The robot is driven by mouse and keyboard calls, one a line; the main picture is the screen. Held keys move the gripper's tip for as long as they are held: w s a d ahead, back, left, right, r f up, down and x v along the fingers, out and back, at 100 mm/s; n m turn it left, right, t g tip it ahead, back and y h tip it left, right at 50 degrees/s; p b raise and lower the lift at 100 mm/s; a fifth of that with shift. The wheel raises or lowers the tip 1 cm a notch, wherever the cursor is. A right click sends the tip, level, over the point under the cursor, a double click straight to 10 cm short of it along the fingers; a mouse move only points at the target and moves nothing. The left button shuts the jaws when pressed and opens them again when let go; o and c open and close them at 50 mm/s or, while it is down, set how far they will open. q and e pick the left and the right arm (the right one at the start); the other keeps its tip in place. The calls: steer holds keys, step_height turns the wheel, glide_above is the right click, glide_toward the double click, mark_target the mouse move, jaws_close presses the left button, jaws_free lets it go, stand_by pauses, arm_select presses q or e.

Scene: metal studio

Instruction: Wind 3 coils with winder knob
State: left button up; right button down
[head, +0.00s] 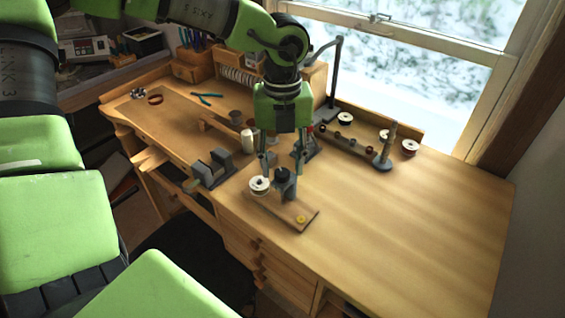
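The winder stands on a wooden base board (308,215) near the front edge of the bench. It has a grey post (284,189) with a dark round knob (283,173) on top. A white spool (260,184) sits at the board's left end, and a small yellow disc (300,219) is at its right end. My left gripper (282,163) points down just above the knob. Its fingers are spread apart, and I see nothing held between them; contact with the knob cannot be told. My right gripper is not in view.
A grey vise (213,168) stands left of the winder, with a white cylinder (247,141) behind it. A rack of small spools (350,144) with a grey upright post (386,148) is toward the window. Wooden boxes (193,64) line the back. The bench's right side (420,220) is clear.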

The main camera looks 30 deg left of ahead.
arm_select(q)
steer(key=shift+f, duration=0.8)
